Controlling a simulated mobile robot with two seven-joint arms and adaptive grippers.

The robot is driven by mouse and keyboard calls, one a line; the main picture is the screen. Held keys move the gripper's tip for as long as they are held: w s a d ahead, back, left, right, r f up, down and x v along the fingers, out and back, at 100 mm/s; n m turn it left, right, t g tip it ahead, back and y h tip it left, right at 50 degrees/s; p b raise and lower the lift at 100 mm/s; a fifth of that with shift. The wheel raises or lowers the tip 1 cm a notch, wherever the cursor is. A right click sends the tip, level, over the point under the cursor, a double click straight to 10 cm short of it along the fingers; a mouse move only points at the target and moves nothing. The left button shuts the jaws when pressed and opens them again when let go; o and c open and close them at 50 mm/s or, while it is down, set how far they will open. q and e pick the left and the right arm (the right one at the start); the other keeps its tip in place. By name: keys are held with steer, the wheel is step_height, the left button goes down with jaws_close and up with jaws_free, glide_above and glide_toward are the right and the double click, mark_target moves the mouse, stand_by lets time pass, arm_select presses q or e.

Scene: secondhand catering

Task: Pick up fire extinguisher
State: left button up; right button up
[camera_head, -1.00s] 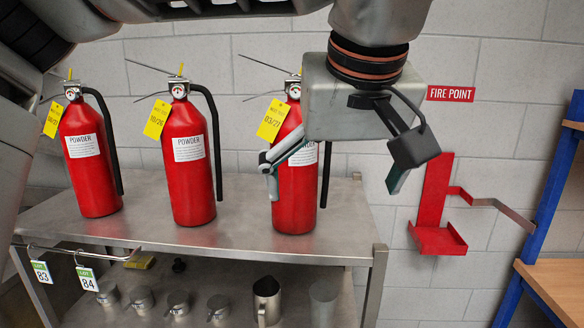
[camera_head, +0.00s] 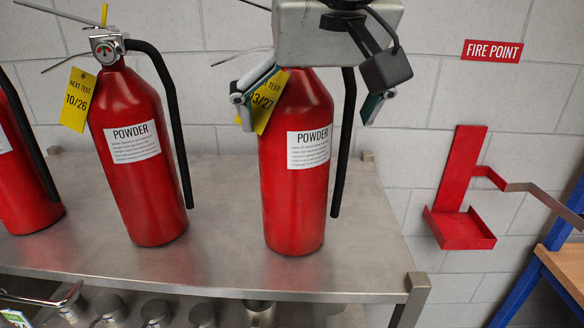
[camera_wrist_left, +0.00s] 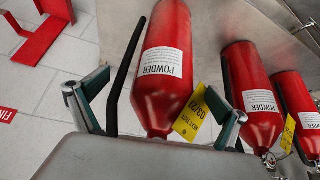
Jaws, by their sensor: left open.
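A red fire extinguisher (camera_head: 292,195) with a white POWDER label stands upright on the steel table, tagged in yellow. My left gripper (camera_head: 305,100) is open at its upper part, with one finger on each side of it; the gripper body hides its head and gauge. In the left wrist view the extinguisher (camera_wrist_left: 163,65) and its black hose lie between the spread fingers of the gripper (camera_wrist_left: 155,110), and the yellow tag (camera_wrist_left: 192,118) hangs by one finger. A second extinguisher (camera_head: 140,165), tagged 10/26, stands to the left. A third (camera_head: 25,180) is cut off at the left edge.
The steel table (camera_head: 205,265) is bare between the extinguishers. Metal jugs sit on a shelf below. A red wall bracket (camera_head: 460,205) under a FIRE POINT sign (camera_head: 492,50) is empty, beside a blue-framed rack (camera_head: 540,250) at the right.

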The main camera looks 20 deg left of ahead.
mark_target(305, 151)
arm_select(q)
steer(key=x, duration=0.6)
steer(key=shift+s+d+f, duration=0.2)
steer(key=shift+s+d, duration=0.05)
steer(key=shift+s, duration=0.05)
steer(key=shift+w+a+f, duration=0.15)
steer(key=shift+w+f, duration=0.2)
steer(key=shift+f, duration=0.1)
steer(key=c, duration=1.5)
steer(key=shift+w+r, duration=0.1)
steer(key=shift+r, duration=0.1)
steer(key=shift+c, duration=1.4)
